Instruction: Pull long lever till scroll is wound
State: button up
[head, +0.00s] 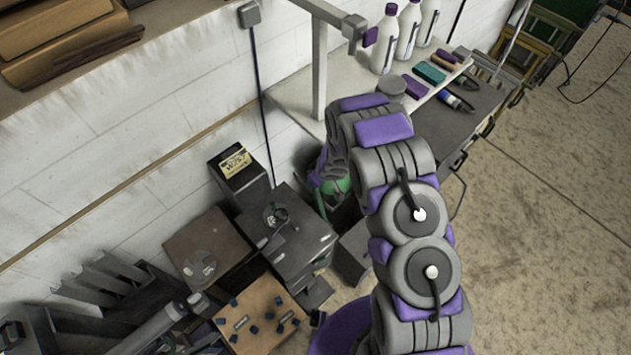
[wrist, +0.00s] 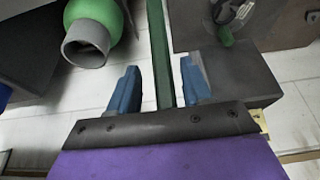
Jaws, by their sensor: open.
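My gripper (wrist: 160,90) is open in the wrist view, with one blue finger on each side of a long dark green bar (wrist: 160,45). The bar runs from the top edge down between the fingers, with a visible gap on both sides. It looks like the long lever, but its ends are out of view or hidden. In the head view my arm bends down behind the bench corner, and my gripper is hidden there. I cannot make out a scroll in either view.
A green ball shape with a grey open tube (wrist: 86,44) is left of the bar. Dark boxes (head: 288,240) stand by the wall. Bottles (head: 383,38) stand on the bench. Open floor (head: 560,220) lies at right.

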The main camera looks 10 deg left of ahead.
jog(key=v, duration=1.4)
jog(key=shift+w, duration=0.15)
jog(key=shift+d, duration=0.1)
jog(key=s+f+n+g+y+b, duration=0.1)
jog(key=s+f+y+b, duration=0.35)
jog(key=f+b, duration=0.25)
jog(key=s+f+n+y+b, duration=0.1)
jog(key=s+f+y+b, duration=0.35)
jog(key=f+b, duration=0.25)
jog(key=w+d+f+m+t+y+b, duration=0.25)
jog(key=d+t+b, duration=0.55)
jog(key=b, duration=0.4)
jog(key=w+a+t+b, duration=0.1)
jog(key=w+a+b, duration=0.5)
jog(key=w+a, duration=0.5)
jog(key=a, duration=0.4)
jog(key=shift+w+h, duration=0.2)
jog(key=shift+h, duration=0.15)
jog(key=shift+n, duration=0.25)
jog(key=shift+c, duration=0.3)
grip_shut()
